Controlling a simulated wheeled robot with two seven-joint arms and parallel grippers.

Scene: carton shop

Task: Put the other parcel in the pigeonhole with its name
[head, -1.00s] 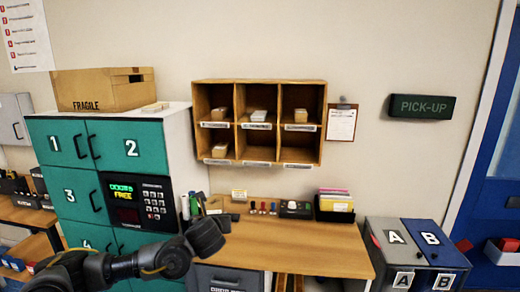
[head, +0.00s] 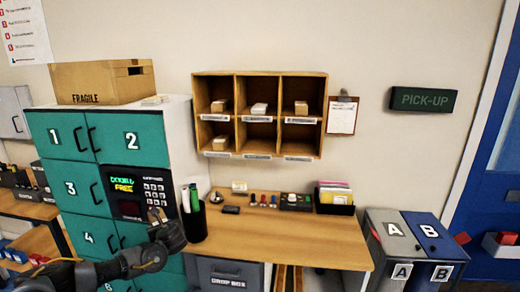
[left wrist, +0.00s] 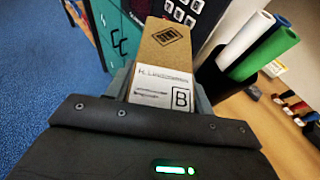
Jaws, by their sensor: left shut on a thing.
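My left gripper (head: 157,218) is in front of the teal lockers' keypad panel, left of the desk. It is shut on a small brown parcel (left wrist: 163,47). L" and a boxed "B"; the rest is too small to read. The wooden pigeonhole unit (head: 328,110) hangs on the wall, with two rows of three compartments. Parcels or stacks lie in the top three and the lower left; the lower middle and lower right look empty. Its name strips are unreadable.
A dark cup (head: 195,222) with rolled tubes stands at the desk's left end. Stamps and a file box (head: 335,208) line the desk's back; its front (head: 285,245) is clear. Teal lockers (head: 65,132) stand left, grey A and blue B bins (head: 432,232) right.

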